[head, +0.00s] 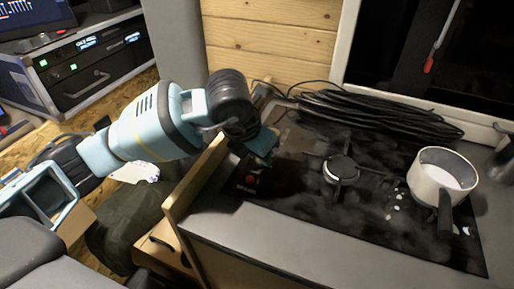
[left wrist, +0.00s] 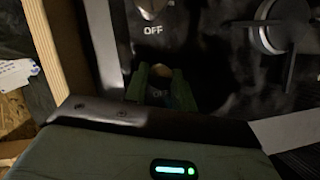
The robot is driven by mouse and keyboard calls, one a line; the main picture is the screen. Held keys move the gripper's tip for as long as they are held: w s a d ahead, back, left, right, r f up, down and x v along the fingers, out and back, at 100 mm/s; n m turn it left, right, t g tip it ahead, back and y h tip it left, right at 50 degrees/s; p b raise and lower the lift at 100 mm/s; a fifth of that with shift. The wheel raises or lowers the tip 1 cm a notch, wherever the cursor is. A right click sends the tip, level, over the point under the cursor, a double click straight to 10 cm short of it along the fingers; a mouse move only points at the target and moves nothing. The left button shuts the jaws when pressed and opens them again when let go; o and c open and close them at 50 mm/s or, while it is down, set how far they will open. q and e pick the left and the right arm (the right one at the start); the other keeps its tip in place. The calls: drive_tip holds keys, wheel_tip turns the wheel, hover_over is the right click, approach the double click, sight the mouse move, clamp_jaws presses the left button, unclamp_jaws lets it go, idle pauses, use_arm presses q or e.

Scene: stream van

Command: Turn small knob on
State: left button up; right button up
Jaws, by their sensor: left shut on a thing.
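The black stove top (head: 310,205) is set in the grey counter. My left gripper (head: 262,146) is over its left edge. In the left wrist view my left gripper's green fingers (left wrist: 160,86) are shut on a small round knob (left wrist: 160,71), one finger on each side. Faint lettering shows just below the knob. A second knob (left wrist: 150,7) is at the top edge, with "OFF" printed below it. In the head view the gripped knob is hidden by my gripper. A red button (head: 250,180) is nearer the front. My right gripper is not in view.
A burner (head: 342,169) is right of my left gripper. A white saucepan (head: 437,181) with a dark handle stands further right. Coiled black cables (head: 375,112) lie along the back. A wooden edge board (head: 193,178) borders the left side. The front counter (head: 260,240) is clear.

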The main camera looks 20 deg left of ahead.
use_arm(q)
drive_tip(key=n+y+p, duration=0.1)
drive_tip(key=n, duration=0.1)
drive_tip(key=shift+d+r+n, duration=0.1)
drive_tip(key=shift+r+n, duration=0.05)
drive_tip(key=shift+n, duration=0.25)
drive_tip(key=shift+n+p, duration=0.3)
drive_tip(key=shift+n, duration=0.1)
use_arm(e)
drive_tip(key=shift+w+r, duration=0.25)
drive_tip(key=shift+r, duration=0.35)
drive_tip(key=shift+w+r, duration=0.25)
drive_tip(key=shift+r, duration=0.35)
use_arm(q)
drive_tip(key=shift+y, duration=0.3)
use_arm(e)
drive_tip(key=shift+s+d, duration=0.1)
use_arm(q)
drive_tip(key=o, duration=0.8)
drive_tip(key=shift+o, duration=0.9)
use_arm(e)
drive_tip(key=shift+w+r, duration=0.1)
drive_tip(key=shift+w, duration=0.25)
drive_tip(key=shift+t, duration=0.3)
